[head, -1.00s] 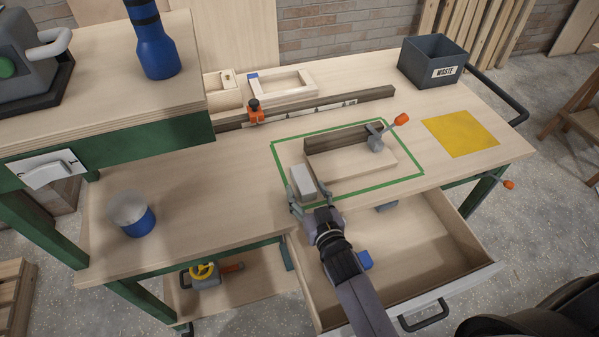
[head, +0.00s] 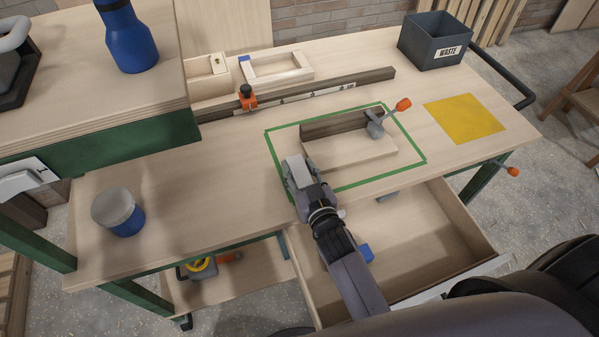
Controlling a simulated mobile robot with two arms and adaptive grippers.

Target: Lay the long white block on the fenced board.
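The white block (head: 294,163) is at the left end of the fenced board, inside the green tape outline; much of it is hidden by my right gripper. The fenced board (head: 362,156) is a pale wooden board with a dark fence (head: 335,124) along its far side. A grey clamp with an orange handle (head: 403,104) sits at the fence's right end. My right gripper (head: 300,175) reaches over the block from the front, its fingers around or beside it. I cannot tell whether they press on it. My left gripper is not in view.
An open drawer (head: 430,232) juts out below the bench front. A grey waste bin (head: 433,42) and yellow square (head: 464,118) lie to the right. The bench is clear between jar and tape.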

